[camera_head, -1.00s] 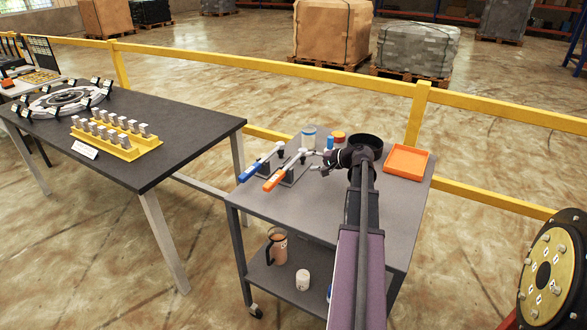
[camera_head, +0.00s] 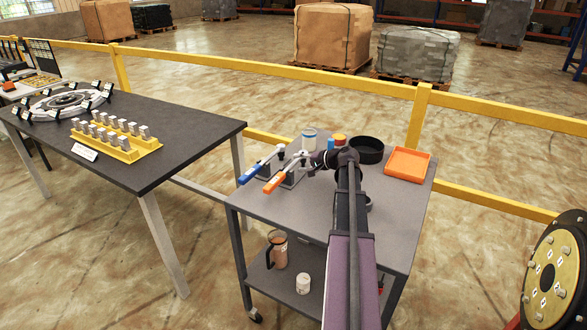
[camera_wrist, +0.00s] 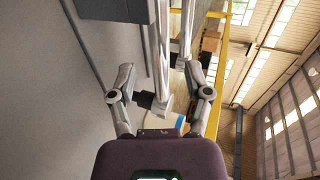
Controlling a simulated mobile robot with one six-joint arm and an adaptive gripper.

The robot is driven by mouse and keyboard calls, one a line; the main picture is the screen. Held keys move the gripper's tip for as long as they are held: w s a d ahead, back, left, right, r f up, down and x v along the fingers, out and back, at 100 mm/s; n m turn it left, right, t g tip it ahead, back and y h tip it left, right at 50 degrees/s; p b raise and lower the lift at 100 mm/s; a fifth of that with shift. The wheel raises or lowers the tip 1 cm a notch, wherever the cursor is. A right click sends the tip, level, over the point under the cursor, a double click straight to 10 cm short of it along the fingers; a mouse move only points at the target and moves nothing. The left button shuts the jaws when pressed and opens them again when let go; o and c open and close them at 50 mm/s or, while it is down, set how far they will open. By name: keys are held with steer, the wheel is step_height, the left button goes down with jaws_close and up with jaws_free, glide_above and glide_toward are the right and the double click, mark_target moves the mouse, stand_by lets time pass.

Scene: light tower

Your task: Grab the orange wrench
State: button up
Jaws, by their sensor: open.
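The orange wrench (camera_head: 273,184) has an orange handle and a silver shaft and rests tilted in a grey holder on the cart. The blue-handled wrench (camera_head: 249,174) rests beside it on the left. My gripper (camera_head: 314,167) is open, at the right of the orange wrench's silver head end. In the wrist view my gripper (camera_wrist: 160,72) has its fingers spread to either side of a silver shaft (camera_wrist: 160,35), with a second shaft behind it. No handle colour shows there, so I cannot tell which wrench is nearest, nor whether the fingers touch it.
The grey cart (camera_head: 330,222) also holds a black round dish (camera_head: 368,150), an orange tray (camera_head: 408,164) and small jars (camera_head: 309,139) behind the wrenches. A yellow rail (camera_head: 380,87) runs behind. A dark table (camera_head: 190,120) stands left.

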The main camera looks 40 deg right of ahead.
steer(key=shift+b+x, duration=0.35)
steer(key=shift+x, duration=0.9)
steer(key=shift+c, duration=0.2)
jaws_close()
